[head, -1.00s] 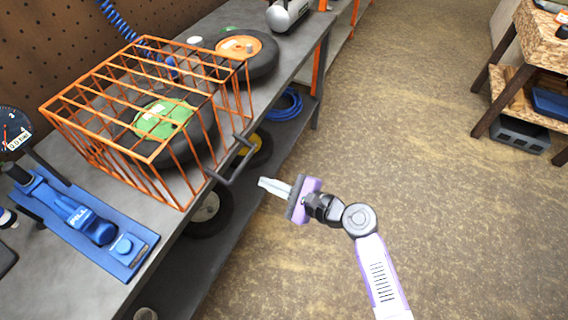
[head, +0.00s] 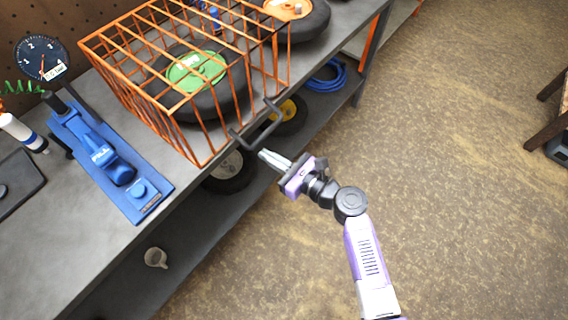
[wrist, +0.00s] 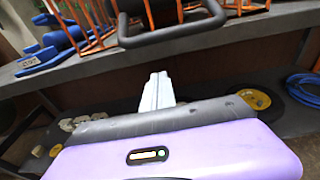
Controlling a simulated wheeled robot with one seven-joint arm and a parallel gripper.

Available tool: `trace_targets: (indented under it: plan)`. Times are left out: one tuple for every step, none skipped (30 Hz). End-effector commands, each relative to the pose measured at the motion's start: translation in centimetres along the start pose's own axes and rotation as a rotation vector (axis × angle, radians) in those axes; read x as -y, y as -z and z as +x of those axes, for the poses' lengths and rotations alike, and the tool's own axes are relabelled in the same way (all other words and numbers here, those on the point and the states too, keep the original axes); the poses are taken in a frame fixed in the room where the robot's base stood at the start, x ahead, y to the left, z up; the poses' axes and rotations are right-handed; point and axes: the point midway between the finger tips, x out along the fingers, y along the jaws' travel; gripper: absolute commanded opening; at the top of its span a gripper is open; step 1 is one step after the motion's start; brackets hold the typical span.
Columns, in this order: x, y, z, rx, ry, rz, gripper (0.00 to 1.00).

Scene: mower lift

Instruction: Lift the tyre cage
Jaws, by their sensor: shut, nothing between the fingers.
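The orange wire tyre cage (head: 183,60) stands lowered on the grey workbench over a tyre with a green hub (head: 197,72). Its dark bar handle (head: 262,133) sticks out past the bench's front edge. In the wrist view the handle (wrist: 172,33) runs across the top, with orange cage bars behind it. My gripper (head: 264,154) is shut and empty, with its fingers pointing left, close to the handle's near end in the head view. In the wrist view the shut fingers (wrist: 157,90) show below the handle, apart from it in the picture.
A blue tool on a blue base (head: 112,165) lies left of the cage, beside a round dial gauge (head: 42,58). A tyre with an orange hub (head: 298,18) lies behind. Wheels and a blue hose (head: 328,76) are on the lower shelf.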

Motion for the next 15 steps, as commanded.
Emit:
trace_targets:
  plan:
    - [-0.1,0.0,1.1,0.000,-0.004,-0.001,0.00]
    - [-0.1,0.0,1.7,0.001,-0.003,-0.002,0.00]
    - [0.0,-0.9,1.5,0.000,0.000,-0.002,0.00]
    - [0.0,-1.6,1.1,0.001,0.001,-0.003,0.00]
    - [0.0,-1.9,1.0,0.000,0.001,-0.004,0.00]
    - [0.0,-2.4,0.8,0.000,0.001,-0.003,0.00]
    - [0.0,-2.7,0.7,0.000,0.001,-0.003,0.00]
    - [0.0,-2.9,0.6,0.000,0.000,-0.003,0.00]
    - [0.0,-3.2,0.4,0.000,0.000,-0.002,0.00]
    - [0.0,-3.4,0.4,-0.001,0.000,-0.002,0.00]
    - [0.0,-3.5,0.3,-0.001,0.000,-0.002,0.00]
    - [0.0,-3.6,0.2,-0.001,0.000,-0.002,0.00]
    - [0.0,-3.7,0.2,-0.001,0.000,-0.002,0.00]
    - [0.0,-3.8,0.2,-0.001,0.000,-0.002,0.00]
    - [0.0,-3.8,0.2,-0.001,0.000,-0.002,0.00]
